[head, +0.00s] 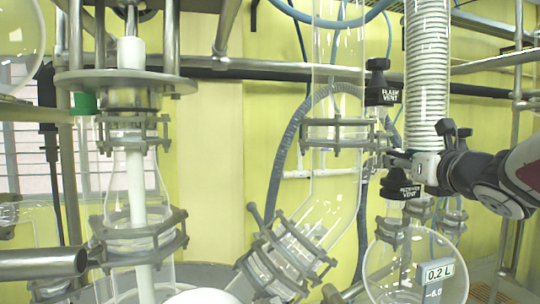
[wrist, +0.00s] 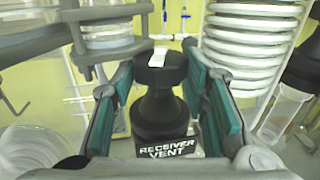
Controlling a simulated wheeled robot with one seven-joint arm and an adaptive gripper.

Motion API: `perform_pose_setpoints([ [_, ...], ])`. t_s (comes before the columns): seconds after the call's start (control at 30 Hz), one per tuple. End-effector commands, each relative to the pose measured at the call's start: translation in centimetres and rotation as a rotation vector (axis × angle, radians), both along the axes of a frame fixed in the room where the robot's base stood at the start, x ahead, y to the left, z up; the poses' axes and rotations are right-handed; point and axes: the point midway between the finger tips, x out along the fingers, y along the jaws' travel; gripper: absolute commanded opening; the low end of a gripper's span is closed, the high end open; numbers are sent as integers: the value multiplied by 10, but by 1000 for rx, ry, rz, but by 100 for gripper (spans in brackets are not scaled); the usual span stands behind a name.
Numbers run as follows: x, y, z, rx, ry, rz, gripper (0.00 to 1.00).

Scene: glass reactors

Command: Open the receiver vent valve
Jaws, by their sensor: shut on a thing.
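The receiver vent valve is a black knob (wrist: 160,75) on a dark tapered body, with a white mark on top. Its "RECEIVER VENT" label (wrist: 165,148) faces the wrist camera. In the head view the valve (head: 396,177) sits above the round glass receiver (head: 385,270). My gripper (wrist: 160,62) is shut on the knob, with a teal-padded finger on each side. In the head view my gripper (head: 410,160) reaches in from the right and partly covers the knob.
The black flask vent valve (head: 382,85) is just above my gripper. A white coiled condenser (head: 427,70) rises close behind it. Clamped glass flanges (head: 335,133) and a bent glass tube stand to the left.

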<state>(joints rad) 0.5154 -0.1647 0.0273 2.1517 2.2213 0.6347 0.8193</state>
Motion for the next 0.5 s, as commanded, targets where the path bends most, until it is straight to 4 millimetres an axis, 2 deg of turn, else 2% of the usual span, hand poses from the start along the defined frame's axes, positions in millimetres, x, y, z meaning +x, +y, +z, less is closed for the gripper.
perform_pose_setpoints([
  [0.5,0,-10,0,1,4,375,13],
])
